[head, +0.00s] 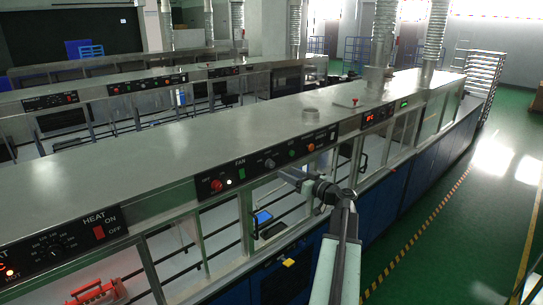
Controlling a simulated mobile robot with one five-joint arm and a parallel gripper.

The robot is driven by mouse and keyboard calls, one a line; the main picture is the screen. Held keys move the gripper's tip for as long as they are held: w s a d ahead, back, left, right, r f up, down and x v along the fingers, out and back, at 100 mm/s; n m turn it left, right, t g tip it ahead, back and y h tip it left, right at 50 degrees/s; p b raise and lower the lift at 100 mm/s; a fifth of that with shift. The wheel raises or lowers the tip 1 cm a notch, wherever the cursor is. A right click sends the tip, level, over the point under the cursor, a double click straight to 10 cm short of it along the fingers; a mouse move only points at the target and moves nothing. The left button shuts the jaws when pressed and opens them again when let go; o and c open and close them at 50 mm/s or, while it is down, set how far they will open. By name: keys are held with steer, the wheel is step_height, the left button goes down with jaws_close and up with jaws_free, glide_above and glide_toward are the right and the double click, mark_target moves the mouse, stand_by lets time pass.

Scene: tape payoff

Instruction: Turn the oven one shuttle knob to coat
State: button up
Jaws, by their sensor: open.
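My gripper (287,176) is at the end of my arm, just below and right of the grey knob. It is open and appears empty. I cannot tell how far its fingertips are from the panel. An orange-red knob or button (311,147) sits farther right on the panel.
A HEAT panel (62,241) with a black dial and red switch is at the lower left. A red-handled object (93,292) is below it. Farther ovens (150,82) run parallel behind. The green floor (430,245) at the right is open.

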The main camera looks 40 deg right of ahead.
mark_target(273, 166)
steer(key=w, duration=0.8)
steer(key=shift+s, duration=0.1)
jaws_close()
